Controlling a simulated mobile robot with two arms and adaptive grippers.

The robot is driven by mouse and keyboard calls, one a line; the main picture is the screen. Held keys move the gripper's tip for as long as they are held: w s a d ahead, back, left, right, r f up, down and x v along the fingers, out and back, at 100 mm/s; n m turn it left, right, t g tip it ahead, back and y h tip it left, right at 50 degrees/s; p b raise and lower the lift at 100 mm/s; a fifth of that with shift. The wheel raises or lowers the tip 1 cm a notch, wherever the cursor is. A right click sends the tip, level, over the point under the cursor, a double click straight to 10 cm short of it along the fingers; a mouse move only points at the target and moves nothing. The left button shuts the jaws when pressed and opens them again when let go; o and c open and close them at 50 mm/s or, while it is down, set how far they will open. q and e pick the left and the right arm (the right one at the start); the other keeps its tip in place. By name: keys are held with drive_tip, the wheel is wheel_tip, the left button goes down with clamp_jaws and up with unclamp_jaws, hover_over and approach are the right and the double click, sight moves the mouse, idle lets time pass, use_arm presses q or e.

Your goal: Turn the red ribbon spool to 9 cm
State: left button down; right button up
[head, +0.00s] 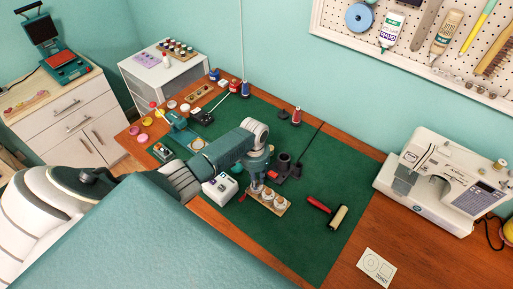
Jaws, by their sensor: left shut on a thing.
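My left gripper (257,186) reaches down over the green mat and is shut at the left end of a wooden holder (284,209) with several round white-topped spools. A short red ribbon end (243,197) sticks out to the left, just beside the fingertips. The red ribbon spool itself is mostly hidden under the gripper, which is closed on it. Its turn and any length marks are too small to read. My right gripper is not in view.
A white box (221,188) stands close left of the holder, and a black stand (288,168) stands behind it. A red-handled roller (328,210) lies to the right. The sewing machine (437,178) is at the far right. The mat's front right (310,255) is clear.

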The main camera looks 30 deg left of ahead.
use_arm(q)
drive_tip(key=n, duration=0.6)
drive_tip(key=shift+r+n, duration=0.1)
drive_tip(key=shift+n, duration=0.2)
drive_tip(key=n, duration=1.1)
drive_tip(key=shift+n+t, duration=0.3)
drive_tip(key=n, duration=0.5)
drive_tip(key=shift+n+y, duration=0.3)
drive_tip(key=shift+n, duration=0.4)
drive_tip(key=c, duration=1.6)
unclamp_jaws()
drive_tip(key=r, duration=1.2)
drive_tip(key=shift+s+d, duration=0.15)
drive_tip(key=shift+s, duration=0.05)
